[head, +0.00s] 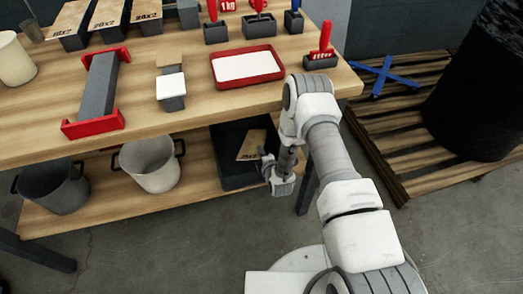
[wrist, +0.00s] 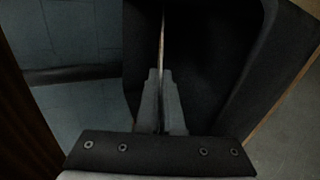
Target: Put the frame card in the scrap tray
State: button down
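The frame card (head: 251,145) is tan with dark print and shows over the black tray on the lower shelf. In the wrist view the card (wrist: 162,35) is seen nearly edge-on as a thin pale strip between the fingertips. My gripper (head: 264,156) is shut on it; the closed fingers also show in the wrist view (wrist: 160,74). The black tray (head: 226,166), likely the scrap tray, is deep and open-topped; its wall also shows in the wrist view (wrist: 262,60). Whether the card touches the tray floor cannot be told.
The bench top (head: 140,139) overhangs the lower shelf close above my arm. A white pot (head: 150,165) and a grey pot (head: 55,187) stand left of the tray. A red tray (head: 247,67) with a white insert lies on the bench. A slatted pallet (head: 400,135) is at right.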

jog(key=shift+f, duration=0.1)
jog(key=c, duration=1.1)
grip_release()
jog(key=shift+o, duration=0.2)
jog(key=shift+r, duration=0.2)
jog(key=shift+s+r, duration=0.15)
jog(key=shift+s, duration=0.15)
jog(key=p+v, duration=0.3)
jog(key=v, duration=0.8)
jog(key=shift+s, duration=0.2)
jog(key=shift+d, duration=0.15)
